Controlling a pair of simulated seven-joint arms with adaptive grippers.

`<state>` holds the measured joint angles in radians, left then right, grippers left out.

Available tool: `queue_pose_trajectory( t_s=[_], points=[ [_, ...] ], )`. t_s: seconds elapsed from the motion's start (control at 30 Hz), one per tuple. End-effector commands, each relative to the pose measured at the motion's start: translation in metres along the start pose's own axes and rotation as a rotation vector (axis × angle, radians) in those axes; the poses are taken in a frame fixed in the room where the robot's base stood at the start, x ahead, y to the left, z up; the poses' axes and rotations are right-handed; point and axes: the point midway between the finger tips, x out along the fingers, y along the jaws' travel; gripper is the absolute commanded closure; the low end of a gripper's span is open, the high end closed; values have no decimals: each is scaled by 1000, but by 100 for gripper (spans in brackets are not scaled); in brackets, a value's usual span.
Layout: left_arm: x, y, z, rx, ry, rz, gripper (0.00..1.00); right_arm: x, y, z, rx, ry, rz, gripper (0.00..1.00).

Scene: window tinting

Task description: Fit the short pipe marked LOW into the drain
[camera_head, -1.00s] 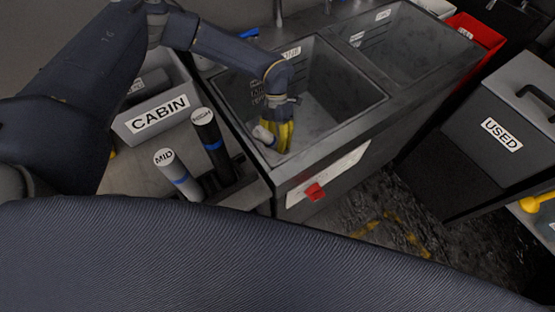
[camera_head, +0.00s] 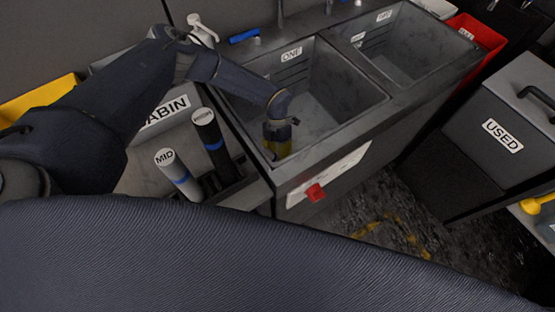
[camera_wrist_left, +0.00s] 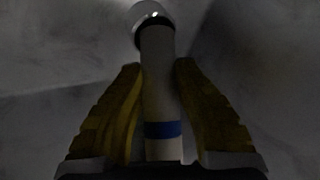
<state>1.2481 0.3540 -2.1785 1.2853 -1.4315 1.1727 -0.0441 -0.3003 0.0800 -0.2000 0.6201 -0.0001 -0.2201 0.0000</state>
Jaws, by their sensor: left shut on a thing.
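My left gripper (camera_head: 278,140) reaches down into the near sink basin marked ONE (camera_head: 330,92), its yellow fingers low by the front left corner. In the left wrist view its fingers (camera_wrist_left: 159,66) are shut on a pale short pipe (camera_wrist_left: 161,95) with a blue band; no LOW mark shows. The pipe's far end lies over a round metallic drain (camera_wrist_left: 150,14) in the basin floor. I cannot tell whether it is inside the drain or just above it. The pipe is hidden in the head view. My right gripper is not in view.
A pale MID pipe (camera_head: 178,176) and a black pipe (camera_head: 211,141) stand in a dark rack left of the sink.

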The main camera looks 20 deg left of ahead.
Motion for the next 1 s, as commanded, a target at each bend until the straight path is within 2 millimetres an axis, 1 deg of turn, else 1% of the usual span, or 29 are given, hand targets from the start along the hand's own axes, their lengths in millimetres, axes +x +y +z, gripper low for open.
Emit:
queue_pose_trajectory(
  t_s=[0.43, 0.47, 0.6, 0.63, 0.97, 1.0],
  points=[
    [3, 1, 2, 0, -1, 0, 100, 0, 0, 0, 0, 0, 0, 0],
    [2, 1, 2, 0, -1, 0, 66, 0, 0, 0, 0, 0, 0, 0],
    [2, 1, 2, 0, -1, 0, 50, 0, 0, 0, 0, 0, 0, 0],
    [2, 1, 2, 0, -1, 0, 48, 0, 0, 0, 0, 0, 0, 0],
    [4, 2, 2, 0, -1, 1, 48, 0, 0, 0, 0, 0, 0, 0],
    [0, 2, 3, 0, -3, 1, 48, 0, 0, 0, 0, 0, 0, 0]
  ],
)
